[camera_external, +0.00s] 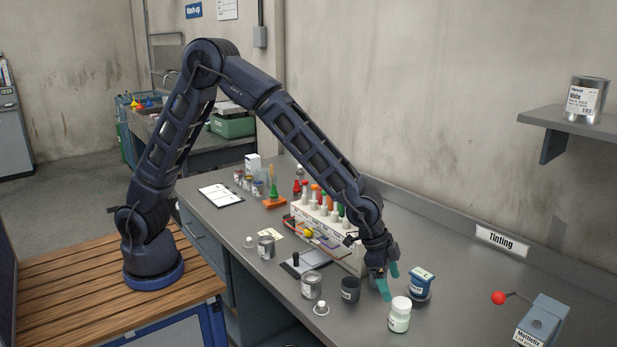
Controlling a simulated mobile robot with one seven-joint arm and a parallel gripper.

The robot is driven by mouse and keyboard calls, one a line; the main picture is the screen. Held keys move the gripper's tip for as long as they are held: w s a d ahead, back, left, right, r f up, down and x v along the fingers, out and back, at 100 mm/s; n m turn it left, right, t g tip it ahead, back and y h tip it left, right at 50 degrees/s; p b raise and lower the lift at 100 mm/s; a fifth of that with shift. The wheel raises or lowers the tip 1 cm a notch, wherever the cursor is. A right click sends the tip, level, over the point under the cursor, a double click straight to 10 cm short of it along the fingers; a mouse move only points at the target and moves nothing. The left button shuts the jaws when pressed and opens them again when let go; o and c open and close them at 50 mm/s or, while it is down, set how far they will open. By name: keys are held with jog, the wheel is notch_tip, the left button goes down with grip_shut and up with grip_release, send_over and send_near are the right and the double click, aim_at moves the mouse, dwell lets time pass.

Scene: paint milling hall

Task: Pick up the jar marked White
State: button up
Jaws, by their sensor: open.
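A metal can (586,99) whose label reads "White" stands upright on the wall shelf at the upper right. A small jar with a white lid (399,315) and a pale label stands on the bench near the front; its label is too small to read. My gripper (389,281) has two teal fingers, spread apart and empty, pointing down just behind and left of the white-lidded jar. I cannot tell if a finger touches anything. The shelf can is far to the gripper's upper right.
A blue-labelled tin (421,284) stands close right of my gripper, and a dark cup (350,290) and grey can (311,285) to its left. A bottle rack (330,236) is behind. A red-knobbed device (543,322) stands at right. The bench by the Tinting sign (502,240) is clear.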

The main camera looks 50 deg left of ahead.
aim_at(400, 313)
jog(key=x, duration=1)
jog(key=shift+s+d+f, duration=0.1)
jog(key=shift+f, duration=0.15)
jog(key=shift+c, duration=0.2)
jog(key=c, duration=1.1)
